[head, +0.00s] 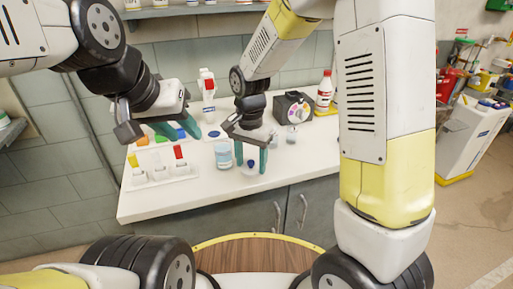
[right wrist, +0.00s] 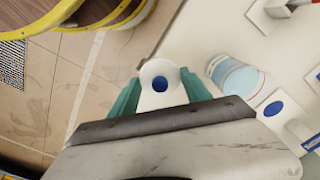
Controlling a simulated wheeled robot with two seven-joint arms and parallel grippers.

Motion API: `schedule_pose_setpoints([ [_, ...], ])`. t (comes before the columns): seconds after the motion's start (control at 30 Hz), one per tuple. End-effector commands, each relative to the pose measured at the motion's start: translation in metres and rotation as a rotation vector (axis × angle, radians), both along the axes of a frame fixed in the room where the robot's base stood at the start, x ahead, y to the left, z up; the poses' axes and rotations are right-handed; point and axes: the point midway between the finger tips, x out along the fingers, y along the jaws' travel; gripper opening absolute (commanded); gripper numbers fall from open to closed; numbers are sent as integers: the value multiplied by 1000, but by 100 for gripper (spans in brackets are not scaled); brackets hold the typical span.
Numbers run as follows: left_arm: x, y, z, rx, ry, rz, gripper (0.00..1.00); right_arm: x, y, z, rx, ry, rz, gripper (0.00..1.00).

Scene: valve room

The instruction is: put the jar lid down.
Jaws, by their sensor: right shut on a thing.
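The jar lid (right wrist: 158,98) is a pale disc with a blue centre, held between the teal fingers of my right gripper (right wrist: 162,92). In the head view the lid (head: 250,171) hangs between the right gripper's fingertips (head: 251,163), near the counter's front edge. I cannot tell its exact height above the counter. A clear jar with pale blue contents (head: 223,155) stands upright just left of the right gripper; it also shows in the right wrist view (right wrist: 237,76). My left gripper (head: 182,129) appears open and empty over the back left of the counter.
The white counter (head: 200,196) has bare room along its front. A white rack (head: 160,176) with red, yellow and other coloured items stands at left. A dark box (head: 293,107), a red-capped bottle (head: 325,91) and a red-and-white bottle (head: 208,88) stand at the back.

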Motion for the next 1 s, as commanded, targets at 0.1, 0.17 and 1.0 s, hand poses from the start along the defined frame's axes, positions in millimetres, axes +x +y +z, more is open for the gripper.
schedule_pose_setpoints([
  [0.1, 0, 0, 0, 0, 0, 0, 36, 30, -6, -4, -1, 0, -4, 18],
  [0.17, 0, 0, 0, 0, 0, 0, 36, 42, -8, -5, 0, 1, -3, 18],
  [1.0, 0, 0, 0, 0, 0, 0, 36, 61, -11, -43, 0, 1, 0, 18],
])
